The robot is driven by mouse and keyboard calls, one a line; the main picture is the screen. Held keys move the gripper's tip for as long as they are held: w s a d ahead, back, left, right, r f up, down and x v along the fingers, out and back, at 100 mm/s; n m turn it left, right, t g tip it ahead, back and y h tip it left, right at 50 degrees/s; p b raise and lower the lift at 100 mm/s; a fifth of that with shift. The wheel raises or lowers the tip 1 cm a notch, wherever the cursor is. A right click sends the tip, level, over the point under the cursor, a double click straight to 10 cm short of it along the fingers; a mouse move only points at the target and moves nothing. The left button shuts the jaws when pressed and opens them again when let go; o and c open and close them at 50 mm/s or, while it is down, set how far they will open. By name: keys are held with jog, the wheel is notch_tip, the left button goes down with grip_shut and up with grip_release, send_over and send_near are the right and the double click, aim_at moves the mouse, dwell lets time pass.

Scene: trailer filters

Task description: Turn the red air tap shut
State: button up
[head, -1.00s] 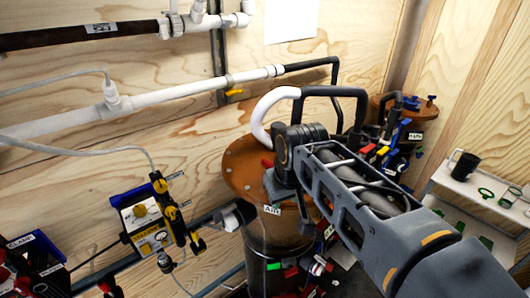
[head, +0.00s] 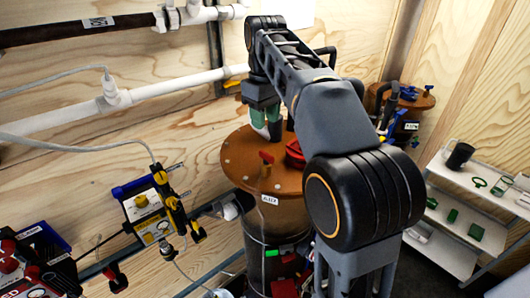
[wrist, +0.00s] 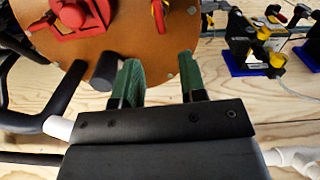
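A small red tap handle (head: 266,157) stands up on the brown round lid (head: 238,158) of the tank, above a white label (head: 270,199). In the wrist view the tap (wrist: 160,14) is at the top edge, partly cut off. My gripper (head: 268,134) points down over the far part of the lid, beyond the tap. In the wrist view its two green fingers (wrist: 160,64) are apart, with nothing between them. The tap lies ahead of the gap, clear of both fingers.
A larger red fitting (head: 295,152) sits on the lid right of the tap; it also shows in the wrist view (wrist: 75,14). Dark and white pipes rise close to my gripper. A white shelf (head: 465,185) stands at right.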

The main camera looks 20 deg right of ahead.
aim_at(265, 153)
notch_tip(265, 153, down, 10)
jog(key=shift+f, duration=0.2)
dwell(0.4)
grip_shut()
